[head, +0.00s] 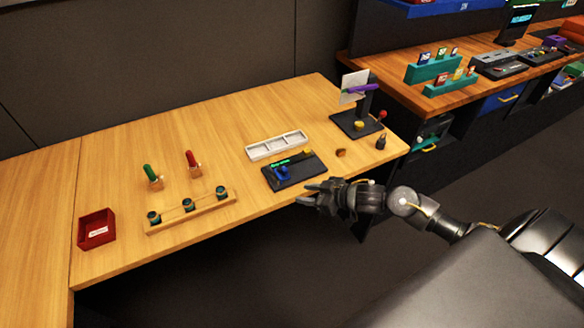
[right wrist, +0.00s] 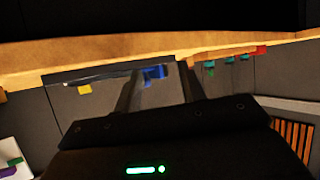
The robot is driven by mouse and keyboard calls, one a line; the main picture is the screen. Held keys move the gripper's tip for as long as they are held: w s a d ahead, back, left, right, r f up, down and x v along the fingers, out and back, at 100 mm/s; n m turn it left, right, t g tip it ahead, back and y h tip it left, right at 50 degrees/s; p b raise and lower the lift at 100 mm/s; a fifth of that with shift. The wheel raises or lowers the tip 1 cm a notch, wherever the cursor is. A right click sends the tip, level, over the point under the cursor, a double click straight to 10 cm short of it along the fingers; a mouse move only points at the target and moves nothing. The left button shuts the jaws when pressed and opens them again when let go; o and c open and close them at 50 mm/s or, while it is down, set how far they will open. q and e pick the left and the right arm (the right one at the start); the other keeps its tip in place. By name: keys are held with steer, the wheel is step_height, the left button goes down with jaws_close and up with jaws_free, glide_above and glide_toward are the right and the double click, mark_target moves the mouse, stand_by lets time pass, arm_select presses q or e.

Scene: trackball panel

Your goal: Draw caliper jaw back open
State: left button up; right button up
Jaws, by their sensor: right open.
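The caliper looks like a dark flat base (head: 300,176) near the front edge of the wooden table, with a blue jaw piece (head: 283,173) on its left part and a green strip along its back. My right gripper (head: 307,193) is just in front of the base's right side, by the table edge, pointing left. It is open and appears empty. In the right wrist view the picture looks upside down; the blue piece (right wrist: 155,74) shows between the two dark fingers, beyond them. I cannot tell any contact. My left gripper is not in view.
A white divided tray (head: 277,145) lies behind the base. A black stand (head: 357,124) with a purple piece is at the back right. A wooden rack (head: 190,212) with teal cups and a red bin (head: 97,229) are to the left. Small dark and brown pieces lie right of the base.

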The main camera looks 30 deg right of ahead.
mark_target(283, 174)
steer(key=w+d+r+g+y, duration=0.1)
steer(key=w+d+r+y, duration=0.2)
steer(key=d+r, duration=0.35)
steer(key=shift+n, duration=0.3)
steer(key=x, duration=0.3)
steer(key=p+x, duration=0.1)
steer(key=x, duration=0.6)
steer(key=shift+a+f+p, duration=0.1)
steer(key=shift+f+p, duration=0.25)
jaws_close()
